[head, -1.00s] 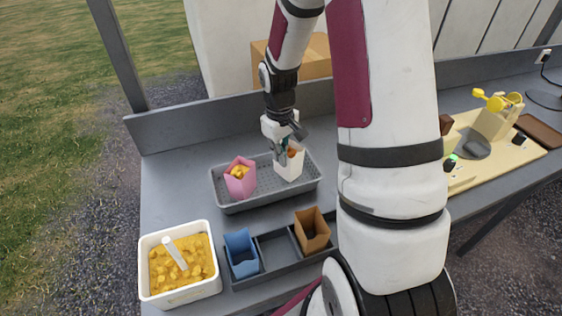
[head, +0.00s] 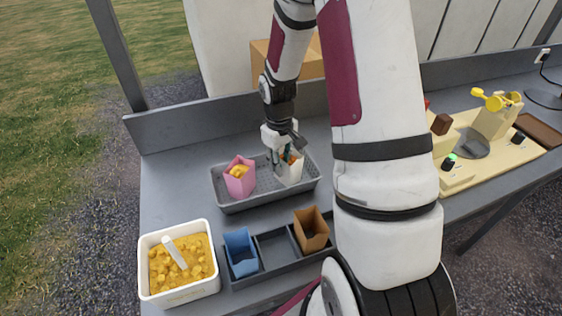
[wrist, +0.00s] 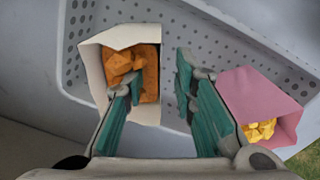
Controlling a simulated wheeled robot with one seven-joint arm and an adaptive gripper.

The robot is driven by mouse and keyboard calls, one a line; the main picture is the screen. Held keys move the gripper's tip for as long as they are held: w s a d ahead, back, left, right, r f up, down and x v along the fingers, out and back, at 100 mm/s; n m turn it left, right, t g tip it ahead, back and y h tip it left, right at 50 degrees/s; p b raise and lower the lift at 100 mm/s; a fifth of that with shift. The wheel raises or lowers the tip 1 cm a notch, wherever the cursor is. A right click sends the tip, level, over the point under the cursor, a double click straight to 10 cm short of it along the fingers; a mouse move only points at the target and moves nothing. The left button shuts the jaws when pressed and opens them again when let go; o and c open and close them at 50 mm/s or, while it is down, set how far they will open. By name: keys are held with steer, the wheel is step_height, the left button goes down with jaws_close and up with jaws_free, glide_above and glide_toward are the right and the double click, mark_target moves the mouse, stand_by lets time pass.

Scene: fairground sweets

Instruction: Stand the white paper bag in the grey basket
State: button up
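The white paper bag (head: 292,172), with orange pieces in its mouth, stands in the right part of the grey basket (head: 243,204). In the wrist view the bag (wrist: 93,72) sits inside the perforated basket wall (wrist: 215,48). My gripper (head: 280,160) is low over the basket at the bag. In the wrist view my gripper (wrist: 160,76) has its fingers apart. One finger overlaps the bag's mouth, and the other is outside, between the white and pink bags. The bag's right wall lies in the gap. The bag's base is hidden there.
A pink bag (head: 239,181) with yellow pieces stands in the basket's left part. In front, a dark tray (head: 272,250) holds a blue bag (head: 240,252) and a brown bag (head: 312,232). A white tub (head: 178,293) of yellow pieces is at front left.

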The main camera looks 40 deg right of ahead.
steer(key=s+a+r+t, duration=0.1)
steer(key=s+a+r, duration=0.15)
steer(key=r, duration=0.75)
steer(key=s+a+r+t, duration=0.1)
steer(key=a+r, duration=0.2)
steer(key=r, duration=0.7)
steer(key=s+a+r+t, duration=0.1)
steer(key=s+a+r, duration=0.3)
steer(key=s, duration=0.3)
steer(key=s+a+r+m+t, duration=0.1)
steer(key=s+a+r+t, duration=0.1)
steer(key=s+a+r, duration=0.2)
steer(key=s+a, duration=0.2)
steer(key=s, duration=0.1)
steer(key=shift+s+r+b, duration=0.15)
steer(key=shift+s+b, duration=0.15)
steer(key=shift+a, duration=0.1)
